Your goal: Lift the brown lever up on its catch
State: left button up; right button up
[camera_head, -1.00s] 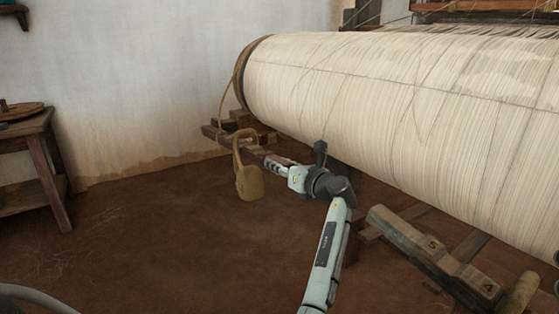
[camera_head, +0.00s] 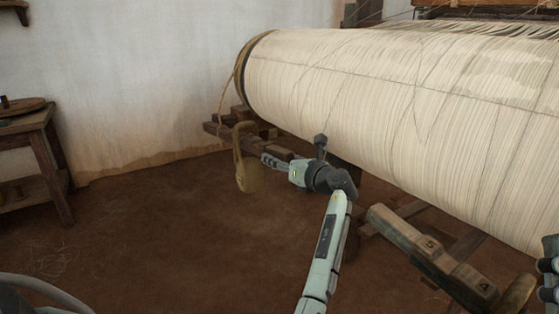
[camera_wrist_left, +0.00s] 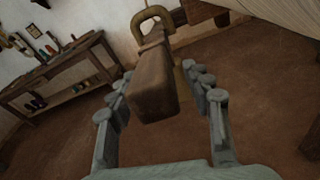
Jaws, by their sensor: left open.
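The brown lever (camera_head: 222,131) is a dark wooden bar below the left end of the big cream warp roll. My left gripper (camera_head: 270,161) is at the lever's near end. In the left wrist view the lever (camera_wrist_left: 153,82) points at the camera, between the open fingers of my left gripper (camera_wrist_left: 162,88). I cannot make out the catch. Part of my right gripper (camera_head: 548,270) shows at the right edge.
The warp roll (camera_head: 400,100) overhangs the lever's right side. A numbered wooden beam (camera_head: 425,250) lies low at the right. A wooden side table (camera_head: 45,160) stands by the left wall. The earthen floor (camera_head: 180,230) between is clear.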

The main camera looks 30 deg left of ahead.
pick_arm(q)
notch_tip(320, 180, up, 10)
jog(key=shift+f, duration=0.1)
dwell(0.4)
